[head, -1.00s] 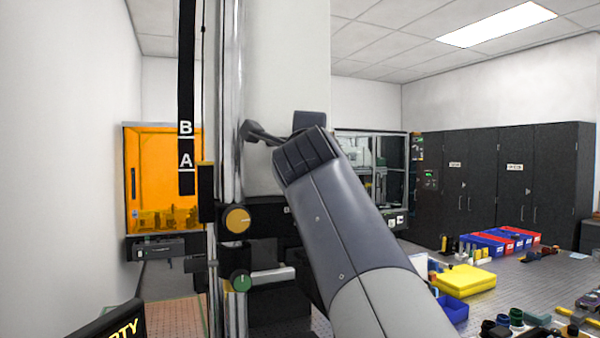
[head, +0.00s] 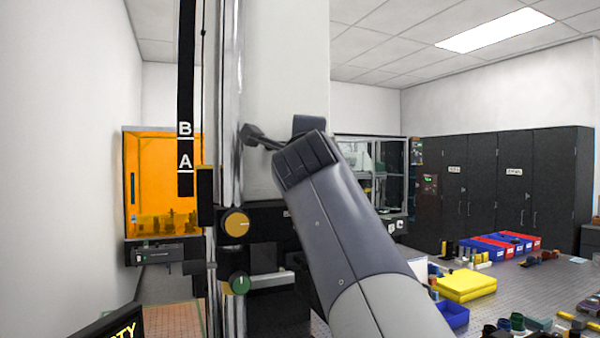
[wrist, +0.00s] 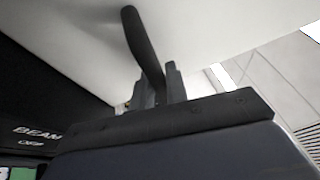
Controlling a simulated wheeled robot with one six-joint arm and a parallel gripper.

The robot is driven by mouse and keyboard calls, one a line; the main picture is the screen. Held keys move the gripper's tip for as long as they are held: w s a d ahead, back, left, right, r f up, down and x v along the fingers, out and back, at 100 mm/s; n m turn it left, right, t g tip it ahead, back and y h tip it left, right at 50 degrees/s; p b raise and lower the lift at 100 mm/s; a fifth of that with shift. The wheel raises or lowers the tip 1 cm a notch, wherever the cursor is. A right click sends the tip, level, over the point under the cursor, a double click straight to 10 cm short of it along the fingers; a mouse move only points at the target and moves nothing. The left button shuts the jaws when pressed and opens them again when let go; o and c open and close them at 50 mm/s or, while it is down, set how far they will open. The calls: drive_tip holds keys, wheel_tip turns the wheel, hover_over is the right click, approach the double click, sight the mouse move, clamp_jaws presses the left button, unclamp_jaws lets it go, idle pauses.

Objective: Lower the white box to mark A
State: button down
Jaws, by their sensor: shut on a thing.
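The white box (head: 285,75) is a tall pale block beside a bright vertical rail (head: 229,100). A dark handle (head: 256,136) sticks out from it. My gripper (head: 272,143) is shut on this handle. In the wrist view, the fingers (wrist: 160,85) close around the dark handle bar (wrist: 143,40) in front of the white surface (wrist: 205,25). Mark A (head: 186,160) is on a black strip left of the rail, with mark B (head: 185,128) above it. A black block with a yellow edge (head: 205,190) sits beside the strip, its top near the line under A.
An orange knob (head: 236,223) and a green-tipped knob (head: 239,284) are low on the rail. An orange-windowed cabinet (head: 160,180) is behind at left. A yellow case (head: 465,284) and several bins lie on the right bench. Dark cupboards (head: 500,190) stand behind.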

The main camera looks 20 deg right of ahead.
drive_tip(key=shift+f+b, duration=0.3)
drive_tip(key=shift+f, duration=0.1)
idle(0.3)
drive_tip(key=c, duration=1.4)
unclamp_jaws()
drive_tip(key=shift+r, duration=0.1)
drive_tip(key=b+v, duration=0.5)
drive_tip(key=v, duration=0.6)
drive_tip(key=shift+w+r, duration=0.1)
drive_tip(key=shift+w, duration=0.05)
